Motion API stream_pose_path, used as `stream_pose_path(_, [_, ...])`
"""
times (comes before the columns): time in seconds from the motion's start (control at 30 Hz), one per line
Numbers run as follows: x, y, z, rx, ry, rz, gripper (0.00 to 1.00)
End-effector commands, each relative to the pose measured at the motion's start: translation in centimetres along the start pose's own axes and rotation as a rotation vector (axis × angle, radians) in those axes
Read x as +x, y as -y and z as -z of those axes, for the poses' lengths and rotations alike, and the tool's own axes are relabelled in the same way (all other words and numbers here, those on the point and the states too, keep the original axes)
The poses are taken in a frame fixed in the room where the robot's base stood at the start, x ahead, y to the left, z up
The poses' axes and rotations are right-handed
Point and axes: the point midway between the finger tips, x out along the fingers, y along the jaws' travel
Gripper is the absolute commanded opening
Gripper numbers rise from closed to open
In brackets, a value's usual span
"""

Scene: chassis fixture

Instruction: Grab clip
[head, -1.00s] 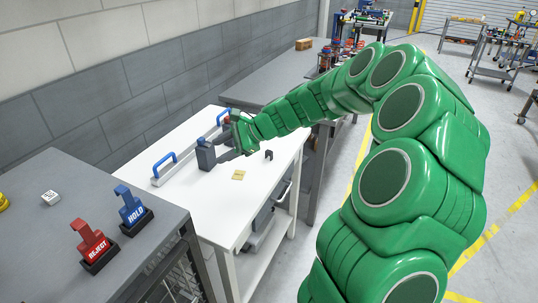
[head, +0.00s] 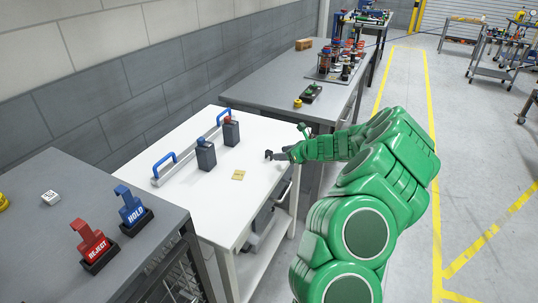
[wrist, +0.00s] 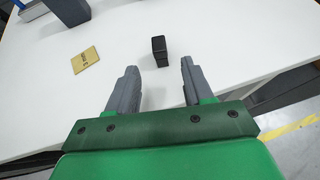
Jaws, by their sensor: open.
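A small black block, which looks like the clip (wrist: 159,50), stands on the white table. In the wrist view it is just beyond the gap between my fingertips, roughly centred. My gripper (wrist: 158,68) is open, with its two grey fingers apart and nothing between them. In the head view, my gripper (head: 278,156) is low over the table's right side, right beside the clip (head: 268,154), which it partly overlaps. I cannot tell whether a finger touches it.
A tan tag (head: 238,175) lies left of the clip. Two grey bins (head: 206,155) (head: 231,132) and a rail with blue handles (head: 163,164) stand toward the wall.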

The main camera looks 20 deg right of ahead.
Motion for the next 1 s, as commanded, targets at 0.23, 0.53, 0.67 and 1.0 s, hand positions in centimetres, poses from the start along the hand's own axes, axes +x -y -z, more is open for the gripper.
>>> stream_pose_path(0.23, [2.0,0.0,0.0,-0.003,-0.002,0.000,0.51])
stream_pose_path(0.53, [3.6,0.0,-0.4,-0.004,-0.003,-0.001,0.51])
stream_pose_path(0.67, [5.2,-0.1,-0.8,-0.005,-0.003,-0.003,0.51])
stream_pose_path(1.0, [7.6,0.1,-1.0,-0.004,-0.002,0.000,0.51])
